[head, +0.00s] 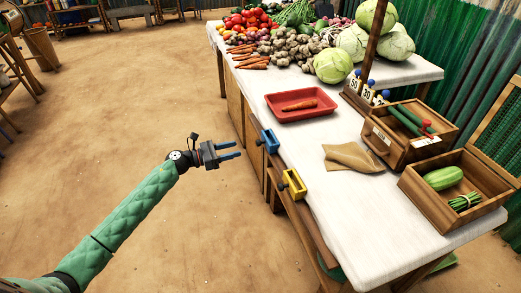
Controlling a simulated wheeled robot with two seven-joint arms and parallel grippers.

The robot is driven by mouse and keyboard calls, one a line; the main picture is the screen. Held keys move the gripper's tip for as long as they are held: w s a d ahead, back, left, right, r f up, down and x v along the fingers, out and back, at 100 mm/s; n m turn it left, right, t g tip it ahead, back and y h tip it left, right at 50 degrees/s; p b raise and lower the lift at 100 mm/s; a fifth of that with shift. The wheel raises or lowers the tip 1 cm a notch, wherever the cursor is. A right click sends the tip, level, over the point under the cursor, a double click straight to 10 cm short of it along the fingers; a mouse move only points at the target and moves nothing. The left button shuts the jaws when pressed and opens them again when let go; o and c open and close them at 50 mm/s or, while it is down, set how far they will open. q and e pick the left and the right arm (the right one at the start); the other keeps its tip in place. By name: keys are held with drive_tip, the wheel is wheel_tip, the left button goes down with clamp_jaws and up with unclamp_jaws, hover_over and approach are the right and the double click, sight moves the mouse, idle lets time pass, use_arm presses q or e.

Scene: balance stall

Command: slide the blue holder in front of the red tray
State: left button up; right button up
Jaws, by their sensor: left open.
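The blue holder (271,141) sits at the table's left edge, on a rail or ledge along that side. The red tray (300,104) lies on the white table top, up and to the right of the blue holder, with one carrot (299,105) in it. My left gripper (230,151) is open and empty, its two blue-grey fingers pointing right toward the blue holder. It is apart from the holder, a short gap to its left. My right gripper is not in view.
A yellow holder (294,185) sits on the same edge, nearer me. A brown cloth (352,158) lies on the table (340,215). Wooden crates (408,137) with vegetables stand at right. The dirt floor left of the table is clear.

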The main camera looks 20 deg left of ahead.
sight(266, 142)
use_arm(q)
drive_tip(key=p+x, duration=0.1)
drive_tip(key=x, duration=0.7)
drive_tip(key=shift+m, duration=0.3)
drive_tip(key=shift+c, duration=0.3)
clamp_jaws()
